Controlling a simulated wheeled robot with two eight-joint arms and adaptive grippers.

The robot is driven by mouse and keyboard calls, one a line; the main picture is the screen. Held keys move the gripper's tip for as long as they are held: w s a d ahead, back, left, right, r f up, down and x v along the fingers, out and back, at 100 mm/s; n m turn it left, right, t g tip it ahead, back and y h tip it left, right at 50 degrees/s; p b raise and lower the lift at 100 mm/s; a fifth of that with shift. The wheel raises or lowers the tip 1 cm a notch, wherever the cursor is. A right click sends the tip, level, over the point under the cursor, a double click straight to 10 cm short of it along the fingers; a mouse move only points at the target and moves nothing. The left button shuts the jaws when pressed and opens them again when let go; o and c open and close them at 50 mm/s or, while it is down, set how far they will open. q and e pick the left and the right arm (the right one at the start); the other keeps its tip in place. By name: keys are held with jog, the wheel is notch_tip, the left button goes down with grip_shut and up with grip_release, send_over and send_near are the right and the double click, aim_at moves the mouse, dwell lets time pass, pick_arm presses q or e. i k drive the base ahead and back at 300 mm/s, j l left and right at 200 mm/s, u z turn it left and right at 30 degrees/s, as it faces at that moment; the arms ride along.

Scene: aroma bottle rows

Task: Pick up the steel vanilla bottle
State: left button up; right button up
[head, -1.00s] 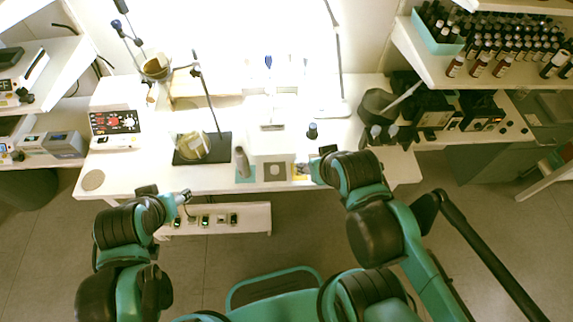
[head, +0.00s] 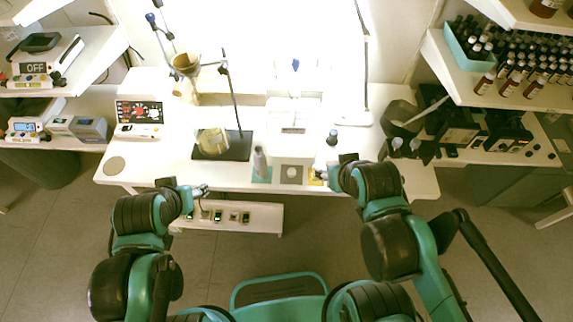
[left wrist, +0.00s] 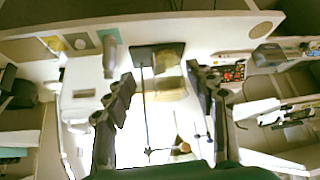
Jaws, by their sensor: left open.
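A grey metallic bottle (head: 260,161), which looks like the steel one, stands upright on a green mat (head: 262,181) near the table's front edge; its label is not readable. It also shows in the left wrist view (left wrist: 109,52), with the green mat (left wrist: 107,35), at upper left outside my spread fingers. My left gripper (head: 200,191) is at the table's front edge, left of the bottle and apart from it. In the left wrist view the gripper (left wrist: 160,75) is open with nothing held. My right gripper (head: 328,176) is by the yellow mat; its jaws are too small to judge.
Right of the bottle are a grey mat (head: 291,174), a yellow mat (head: 315,179) and a dark-capped bottle (head: 332,138). A stand with a dark base (head: 238,150) and a flask (head: 212,141) are behind left. The table front at left is clear.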

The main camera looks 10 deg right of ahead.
aim_at(260, 159)
jog(key=k+j+z, duration=0.4)
jog(key=k+z, duration=0.55)
jog(key=k+j, duration=0.05)
jog(key=k, duration=0.05)
